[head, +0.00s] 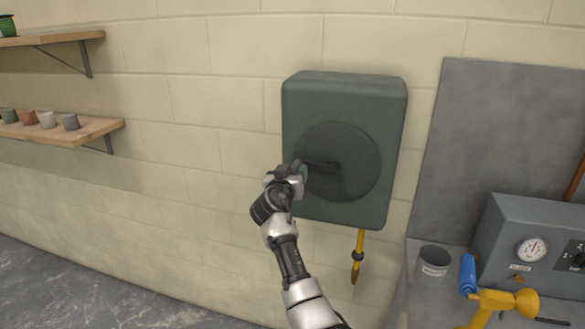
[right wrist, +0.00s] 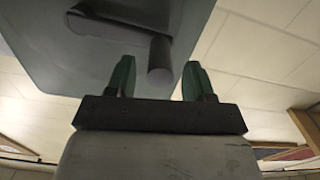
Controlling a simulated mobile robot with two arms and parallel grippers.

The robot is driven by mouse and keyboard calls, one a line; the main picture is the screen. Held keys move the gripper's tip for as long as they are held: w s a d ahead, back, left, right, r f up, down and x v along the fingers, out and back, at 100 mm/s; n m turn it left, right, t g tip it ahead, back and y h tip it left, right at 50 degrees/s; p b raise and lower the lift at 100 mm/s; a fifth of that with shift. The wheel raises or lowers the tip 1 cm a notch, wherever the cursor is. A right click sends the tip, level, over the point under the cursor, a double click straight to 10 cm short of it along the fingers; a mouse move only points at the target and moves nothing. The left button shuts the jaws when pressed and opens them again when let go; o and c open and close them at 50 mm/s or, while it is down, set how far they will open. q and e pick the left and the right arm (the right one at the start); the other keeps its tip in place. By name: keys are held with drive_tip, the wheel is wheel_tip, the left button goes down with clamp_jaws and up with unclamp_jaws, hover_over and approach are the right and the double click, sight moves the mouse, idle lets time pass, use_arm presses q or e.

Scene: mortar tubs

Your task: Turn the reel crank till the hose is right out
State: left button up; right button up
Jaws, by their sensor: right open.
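The green hose reel (head: 345,95) hangs on the block wall, with a round dark disc on its front. Its dark crank arm (head: 320,164) points left from the hub. In the right wrist view the crank (right wrist: 110,28) ends in a round handle (right wrist: 160,62). My right gripper (head: 293,172) is at the crank's outer end; in the right wrist view its green fingers (right wrist: 156,80) are spread, with the handle between and beyond them, not gripped. A short yellow hose (head: 359,245) with a brass-coloured tip hangs below the reel. My left gripper is not in view.
Two wooden shelves (head: 60,132) with small pots are on the left wall. At right, a grey bench carries a grey tub (head: 432,262), a yellow and blue tool (head: 498,300) and a grey gauge box (head: 530,235).

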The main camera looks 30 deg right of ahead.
drive_tip(key=shift+w+d, duration=0.2)
drive_tip(key=shift+d, duration=0.05)
clamp_jaws()
drive_tip(key=shift+f, duration=0.1)
